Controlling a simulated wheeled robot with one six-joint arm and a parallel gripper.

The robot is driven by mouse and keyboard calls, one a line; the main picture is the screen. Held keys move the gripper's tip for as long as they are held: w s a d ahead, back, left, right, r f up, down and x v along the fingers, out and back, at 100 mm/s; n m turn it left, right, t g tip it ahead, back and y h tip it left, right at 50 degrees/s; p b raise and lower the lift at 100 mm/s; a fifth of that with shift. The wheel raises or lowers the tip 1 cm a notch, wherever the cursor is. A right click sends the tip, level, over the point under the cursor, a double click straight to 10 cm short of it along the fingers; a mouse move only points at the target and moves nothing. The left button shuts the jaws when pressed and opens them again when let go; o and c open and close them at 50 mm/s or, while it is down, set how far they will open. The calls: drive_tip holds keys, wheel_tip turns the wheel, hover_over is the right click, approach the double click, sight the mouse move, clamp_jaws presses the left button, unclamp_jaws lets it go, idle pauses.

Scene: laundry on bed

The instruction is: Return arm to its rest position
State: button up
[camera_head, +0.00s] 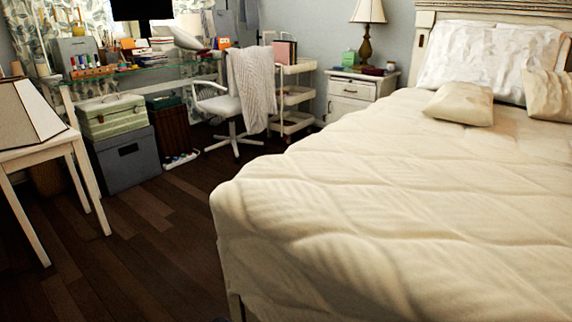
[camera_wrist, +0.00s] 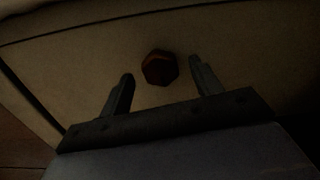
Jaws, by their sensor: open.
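My gripper (camera_wrist: 160,88) shows in the wrist view with its two dark fingers spread apart. It is open, with nothing between the fingers. Beyond the fingertips is a dim tan surface with a small reddish-brown, many-sided object (camera_wrist: 159,68) on it; I cannot tell what it is. The wrist view is very dark. My arm and gripper do not show clearly in the head view.
The bed (camera_head: 380,215) with a cream quilt fills the right side. Pillows (camera_head: 490,65) lie at its head. A white side table (camera_head: 50,155) stands at left. A desk chair (camera_head: 235,100) and nightstand (camera_head: 355,95) stand behind. Dark wood floor (camera_head: 140,240) is clear at left.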

drive_tip(key=p+v, duration=0.2)
drive_tip(key=v, duration=0.8)
drive_tip(key=w+d+n+b, duration=0.1)
drive_tip(key=w+d+n, duration=0.2)
drive_tip(key=n, duration=0.8)
drive_tip(key=w+d+n, duration=0.3)
drive_tip(key=w+n, duration=0.2)
drive_tip(key=n, duration=0.6)
drive_tip(key=shift+w+d+b, duration=0.3)
drive_tip(key=shift+w+b, duration=0.05)
idle(0.4)
drive_tip(key=shift+f, duration=0.1)
